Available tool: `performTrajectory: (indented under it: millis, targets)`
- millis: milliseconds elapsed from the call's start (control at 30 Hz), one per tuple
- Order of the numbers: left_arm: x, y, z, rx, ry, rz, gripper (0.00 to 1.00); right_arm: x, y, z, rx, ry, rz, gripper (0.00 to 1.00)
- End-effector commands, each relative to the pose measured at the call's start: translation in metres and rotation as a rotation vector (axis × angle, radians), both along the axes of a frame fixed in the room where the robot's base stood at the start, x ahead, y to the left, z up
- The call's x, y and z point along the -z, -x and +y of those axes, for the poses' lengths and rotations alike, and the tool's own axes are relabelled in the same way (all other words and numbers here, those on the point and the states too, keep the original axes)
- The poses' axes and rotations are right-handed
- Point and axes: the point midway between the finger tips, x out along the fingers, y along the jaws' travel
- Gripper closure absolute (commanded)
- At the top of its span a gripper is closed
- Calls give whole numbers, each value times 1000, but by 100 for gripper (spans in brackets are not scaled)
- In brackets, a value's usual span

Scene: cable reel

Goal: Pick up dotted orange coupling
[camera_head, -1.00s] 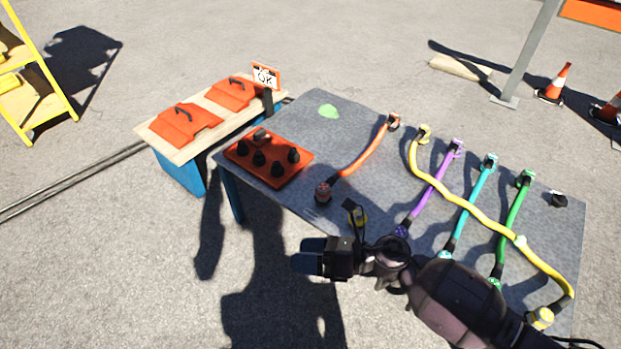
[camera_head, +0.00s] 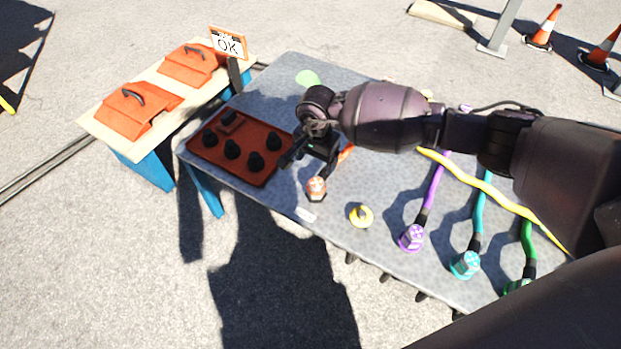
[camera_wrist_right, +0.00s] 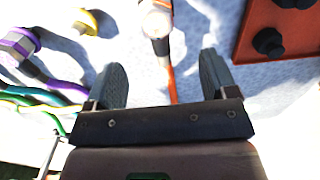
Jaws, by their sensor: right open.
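The near orange coupling (camera_head: 316,188) stands at the front left of the grey table, with a pale marking on its end too small to read as dots. It also shows in the right wrist view (camera_wrist_right: 156,22) at the top, ahead of the jaws. Its orange cable (camera_head: 346,152) is partly hidden by my right arm, as is the cable's far end. My right gripper (camera_head: 306,162) is open and empty, just behind and above this coupling. In the right wrist view its two fingers (camera_wrist_right: 162,78) stand apart, with the cable between them. My left gripper is not in view.
A red tray (camera_head: 215,160) with several black knobs lies left of the gripper. A yellow coupling (camera_head: 361,215), a purple one (camera_head: 412,237) and a teal one (camera_head: 465,264) stand to the right. A white piece (camera_head: 306,214) lies at the front edge.

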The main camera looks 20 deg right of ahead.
Motion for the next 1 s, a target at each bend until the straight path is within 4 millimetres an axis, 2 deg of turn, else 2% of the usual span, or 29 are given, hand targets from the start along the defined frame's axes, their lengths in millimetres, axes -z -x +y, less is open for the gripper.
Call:
performTrajectory:
  millis: [300,567,767,900,1000]
  targets:
    - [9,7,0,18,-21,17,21,47,3,0,3,-3,11,21]
    - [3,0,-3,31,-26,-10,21,61,2,0,3,-4,4,21]
    - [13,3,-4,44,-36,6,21,89,6,-2,5,-5,11,21]
    - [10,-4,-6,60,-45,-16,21,106,6,-2,3,-6,11,21]
    - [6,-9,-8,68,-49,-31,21,108,4,-2,3,-5,5,21]
